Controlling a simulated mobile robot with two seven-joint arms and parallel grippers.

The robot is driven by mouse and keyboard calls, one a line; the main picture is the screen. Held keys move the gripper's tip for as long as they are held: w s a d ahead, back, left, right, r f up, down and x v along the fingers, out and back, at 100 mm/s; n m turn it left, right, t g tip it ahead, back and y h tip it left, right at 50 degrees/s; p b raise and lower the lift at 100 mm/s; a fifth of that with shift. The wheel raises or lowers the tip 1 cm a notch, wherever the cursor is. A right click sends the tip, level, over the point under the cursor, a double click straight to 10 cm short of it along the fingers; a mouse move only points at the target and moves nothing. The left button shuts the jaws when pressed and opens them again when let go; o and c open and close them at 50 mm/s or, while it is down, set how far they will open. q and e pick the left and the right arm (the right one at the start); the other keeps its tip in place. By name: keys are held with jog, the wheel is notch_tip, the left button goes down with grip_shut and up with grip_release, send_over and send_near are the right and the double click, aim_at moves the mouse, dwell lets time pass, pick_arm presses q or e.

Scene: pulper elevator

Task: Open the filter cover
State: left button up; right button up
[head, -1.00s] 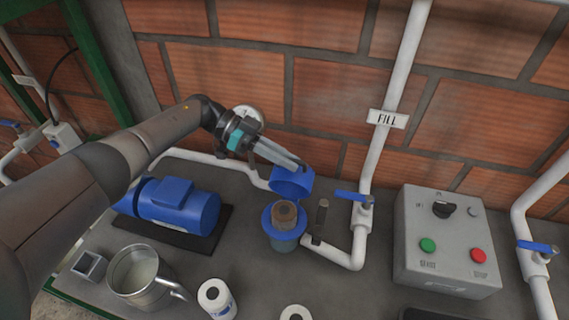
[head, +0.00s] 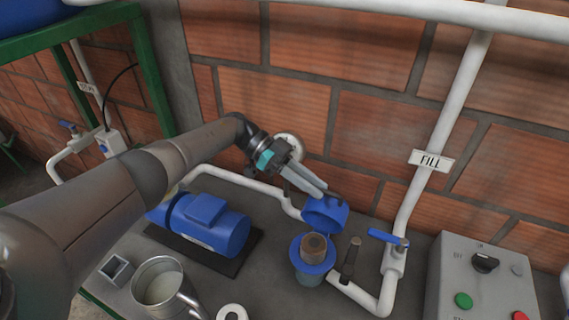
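The blue filter cover (head: 326,214) is off the top of the filter housing (head: 313,262) and tilted up behind it. The housing has a blue rim, and a brown filter element (head: 313,247) shows in its open top. My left gripper (head: 330,197) comes in from the left, with its fingertips at the upper edge of the cover. The fingers lie close together in this view, and I cannot tell whether they grip the cover or only touch it. My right gripper is not in view.
A blue pump (head: 207,222) stands left of the filter. A metal jug (head: 163,285) is at the front left. A pipe with a blue valve handle (head: 387,237) and a FILL sign (head: 431,160) rises to the right, beside a grey control box (head: 480,280). A brick wall is behind.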

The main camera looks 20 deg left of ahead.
pick_arm(q)
jog(key=b+v, duration=0.7)
jog(key=v, duration=0.5)
jog(key=shift+a, duration=0.35)
jog(key=shift+c, duration=0.4)
